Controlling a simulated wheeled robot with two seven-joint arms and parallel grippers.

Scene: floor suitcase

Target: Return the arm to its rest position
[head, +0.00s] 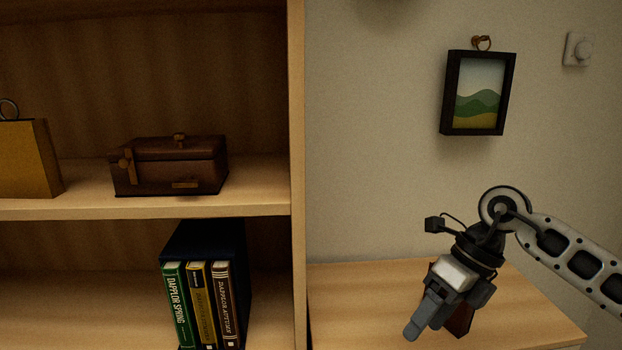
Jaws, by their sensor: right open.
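My right arm comes in from the right edge, and its gripper (432,312) points down and to the left over the wooden surface at the lower right. The gripper is open. A dark reddish-brown thing (462,321) shows just behind it, mostly hidden by the gripper; I cannot tell what it is or whether they touch. My left gripper is not in view.
A wooden shelf unit (297,150) fills the left side. It holds a brown case (180,165), a yellow bag (30,158) and several books (200,305). A framed picture (480,92) and a dial (578,49) are on the wall. The wooden top (350,300) is clear left of the gripper.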

